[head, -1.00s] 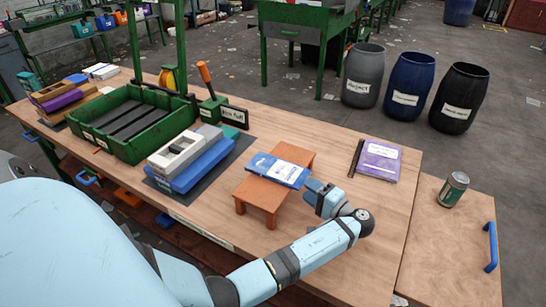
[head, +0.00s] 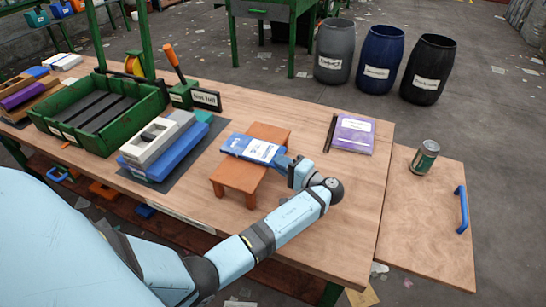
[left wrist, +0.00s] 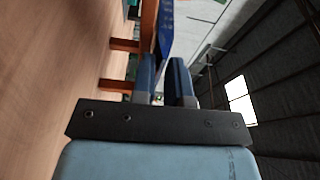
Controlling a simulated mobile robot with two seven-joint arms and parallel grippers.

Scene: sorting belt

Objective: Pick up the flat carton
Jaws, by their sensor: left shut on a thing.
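The flat carton (head: 250,148) is blue with a white label. In the head view it lies on the small orange stand, its right end sticking out past the stand's edge. My left gripper (head: 286,164) has come in from the right and is shut on that end. In the left wrist view the carton (left wrist: 165,32) shows edge-on as a thin blue strip running in between the two fingers (left wrist: 165,75). I cannot tell whether the carton is clear of the stand. My right gripper is not in view.
The orange stand (head: 238,178) is on the wooden workbench (head: 300,235). Left of it are stacked grey and blue cases (head: 165,148) and a green tray (head: 60,125). Right of it are a purple book (head: 355,136) and a green can (head: 425,157). Three barrels stand behind.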

